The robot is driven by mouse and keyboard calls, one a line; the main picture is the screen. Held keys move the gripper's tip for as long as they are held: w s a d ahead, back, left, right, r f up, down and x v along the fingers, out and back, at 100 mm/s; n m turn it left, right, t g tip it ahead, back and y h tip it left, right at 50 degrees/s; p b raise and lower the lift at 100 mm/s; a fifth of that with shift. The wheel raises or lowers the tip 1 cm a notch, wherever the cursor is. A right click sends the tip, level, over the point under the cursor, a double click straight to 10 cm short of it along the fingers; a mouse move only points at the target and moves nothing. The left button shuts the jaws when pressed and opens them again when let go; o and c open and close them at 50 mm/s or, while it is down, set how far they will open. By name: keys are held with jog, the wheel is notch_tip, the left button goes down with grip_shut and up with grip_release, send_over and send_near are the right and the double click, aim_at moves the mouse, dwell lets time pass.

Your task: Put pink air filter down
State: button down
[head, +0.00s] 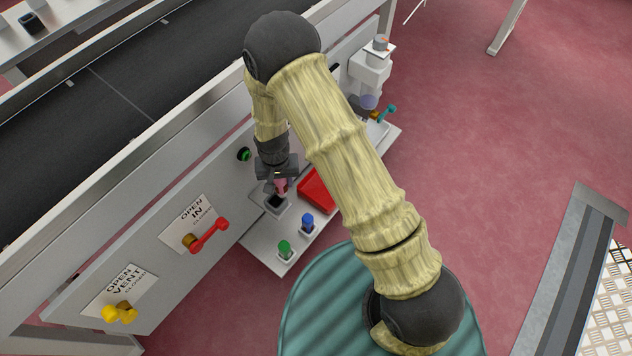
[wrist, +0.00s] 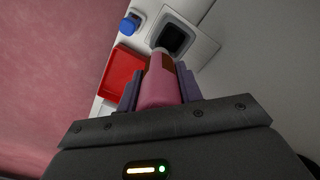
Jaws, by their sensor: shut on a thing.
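The pink air filter (head: 281,186) is held between the fingers of my gripper (head: 280,181), close above a grey square holder with a dark opening (head: 275,202) on the white shelf. In the wrist view the pink filter (wrist: 160,84) sits between both fingers of my gripper (wrist: 160,88), with its far end near the dark opening (wrist: 172,40). A brown patch shows on its upper side. I cannot tell whether its tip touches the holder.
A red tray (head: 317,190) lies right of the holder. A blue-capped item (head: 308,222) and a green-capped item (head: 285,248) stand in front on the shelf (head: 262,246). A panel with a red valve handle (head: 209,236) and a yellow one (head: 120,314) is at left.

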jog(key=w+d+r, duration=0.2)
jog(key=d+r, duration=0.1)
jog(key=d, duration=0.4)
jog(key=w+d+r, duration=0.3)
jog(key=d, duration=0.5)
jog(key=w+d+r, duration=0.2)
jog(key=d+r, duration=0.1)
jog(key=d, duration=0.5)
jog(key=shift+w+d+r+m, duration=0.2)
jog(key=shift+w+r+m, duration=0.05)
jog(key=shift+w+m, duration=0.15)
